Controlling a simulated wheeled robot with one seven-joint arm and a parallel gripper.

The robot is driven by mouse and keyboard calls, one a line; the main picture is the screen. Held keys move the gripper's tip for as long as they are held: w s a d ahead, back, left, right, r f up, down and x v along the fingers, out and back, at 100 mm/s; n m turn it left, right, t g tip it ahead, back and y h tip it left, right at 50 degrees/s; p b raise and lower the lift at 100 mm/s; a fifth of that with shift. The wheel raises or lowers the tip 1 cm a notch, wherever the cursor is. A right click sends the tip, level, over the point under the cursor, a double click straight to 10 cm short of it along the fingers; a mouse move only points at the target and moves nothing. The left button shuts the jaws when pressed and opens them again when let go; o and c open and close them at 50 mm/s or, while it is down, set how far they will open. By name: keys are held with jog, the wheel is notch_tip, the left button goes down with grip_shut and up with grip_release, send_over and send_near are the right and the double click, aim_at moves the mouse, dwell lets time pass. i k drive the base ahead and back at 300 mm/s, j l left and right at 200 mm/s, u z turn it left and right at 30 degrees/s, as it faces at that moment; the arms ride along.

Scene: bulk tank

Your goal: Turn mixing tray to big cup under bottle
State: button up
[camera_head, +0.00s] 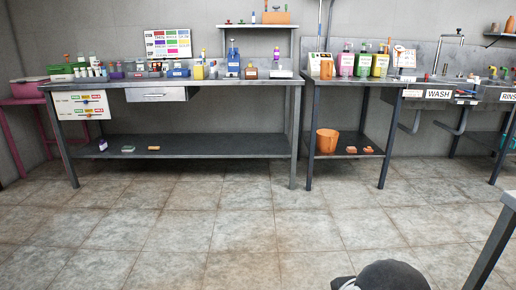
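Several capped bottles (362,65) stand in a row on the middle bench, with coloured contents and white labels. A white and orange device (321,66) stands to their left. At this distance I cannot make out the mixing tray or a big cup under any bottle. My gripper is not in view. A dark rounded part, likely of my own arm, shows at the bottom edge, far from the benches.
A long steel bench (200,82) at the left holds many small containers. An orange bucket (326,141) stands on the middle bench's lower shelf. A sink marked WASH (438,94) is at the right. A table corner (509,199) juts in at right. The tiled floor (200,225) is clear.

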aim_at(280, 71)
jog(key=i+l+z, duration=0.15)
jog(key=i, duration=1.6)
jog(key=i+l+u, duration=0.15)
jog(key=i+l, duration=0.25)
jog(key=i+l+u, duration=0.15)
jog(key=i+l, duration=0.25)
jog(key=l, duration=0.15)
